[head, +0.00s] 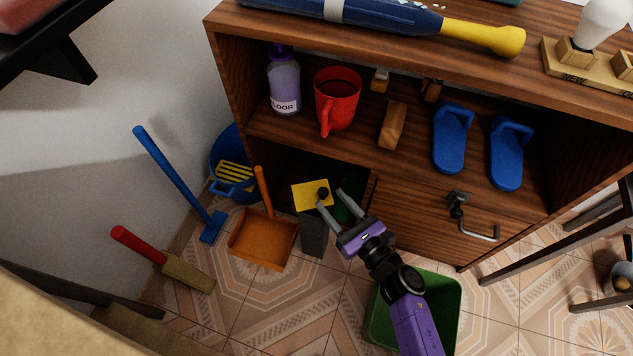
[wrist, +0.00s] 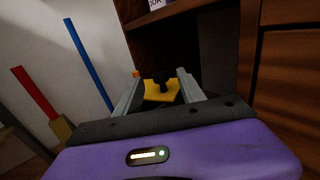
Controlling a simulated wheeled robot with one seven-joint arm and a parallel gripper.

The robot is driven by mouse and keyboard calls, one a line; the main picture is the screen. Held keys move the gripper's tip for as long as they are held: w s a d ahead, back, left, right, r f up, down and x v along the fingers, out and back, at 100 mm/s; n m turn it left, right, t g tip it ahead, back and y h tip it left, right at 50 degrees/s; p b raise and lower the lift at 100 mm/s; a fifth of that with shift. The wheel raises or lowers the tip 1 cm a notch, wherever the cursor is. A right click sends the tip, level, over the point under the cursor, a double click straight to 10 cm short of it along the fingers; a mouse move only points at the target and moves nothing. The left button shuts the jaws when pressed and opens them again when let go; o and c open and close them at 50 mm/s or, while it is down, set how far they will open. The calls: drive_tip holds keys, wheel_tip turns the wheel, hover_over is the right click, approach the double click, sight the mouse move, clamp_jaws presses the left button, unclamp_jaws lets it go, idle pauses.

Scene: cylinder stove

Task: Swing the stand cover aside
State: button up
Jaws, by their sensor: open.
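The stand cover is a yellow plate (head: 306,199) with a black knob (head: 323,193), above a dark grey stand (head: 313,236) in front of the cabinet's lower opening. My gripper (head: 330,198) is open, with its fingertips close to the knob in the head view. In the wrist view the yellow cover (wrist: 158,96) and its black knob (wrist: 163,80) show between the two open fingers. I cannot tell whether a finger touches the knob. The stand is hidden in the wrist view.
An orange dustpan (head: 262,240) and a blue bucket (head: 226,165) stand left of the stand. A green bin (head: 452,315) is under my arm. The cabinet drawer (head: 420,222) is right of my gripper, and the shelf (head: 300,133) is above it.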

sight(317, 189)
drive_tip(key=b+x, duration=0.2)
drive_tip(key=x, duration=0.5)
drive_tip(key=shift+w+a, duration=0.2)
drive_tip(key=shift+w, duration=0.05)
drive_tip(key=shift+c, duration=0.2)
clamp_jaws()
idle(1.0)
